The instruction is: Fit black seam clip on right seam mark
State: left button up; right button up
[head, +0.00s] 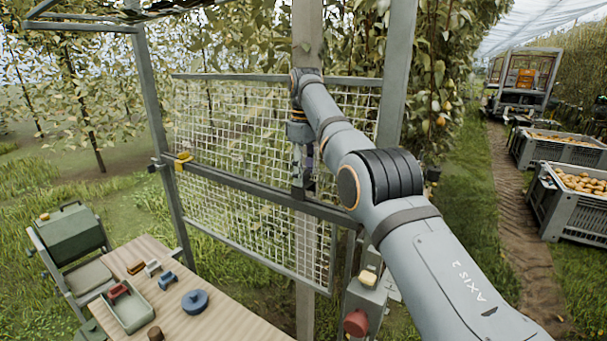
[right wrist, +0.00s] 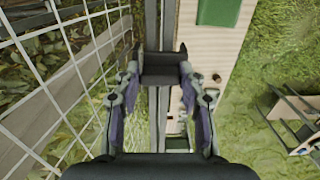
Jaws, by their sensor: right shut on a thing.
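My right gripper (head: 304,176) reaches down in front of the mesh panel, close to its middle rail (head: 255,188). In the right wrist view its two fingers (right wrist: 161,82) are shut on the black seam clip (right wrist: 162,70), a dark U-shaped piece. The clip lines up with a grey rail (right wrist: 151,25) behind it. I cannot tell whether they touch. A yellow clip (head: 183,162) sits on the middle rail at its left end. The right seam mark cannot be made out. My left gripper is not in view.
A wooden table (head: 215,268) at lower left holds a tray (head: 128,312) with a red piece, a blue round object (head: 195,301) and small parts. A post (head: 398,60) stands right of the panel. Pear crates (head: 548,205) stand far right.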

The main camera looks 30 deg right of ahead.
aim_at(307, 183)
jog(key=shift+s+d, duration=0.1)
jog(key=shift+d, duration=0.05)
jog(key=shift+s+b, duration=0.15)
jog(key=shift+b, duration=0.25)
dwell(0.9)
jog(key=shift+f, duration=0.1)
jog(key=shift+f+b, duration=1)
jog(key=shift+b, duration=0.15)
jog(key=shift+f+b, duration=1.1)
dwell(1.4)
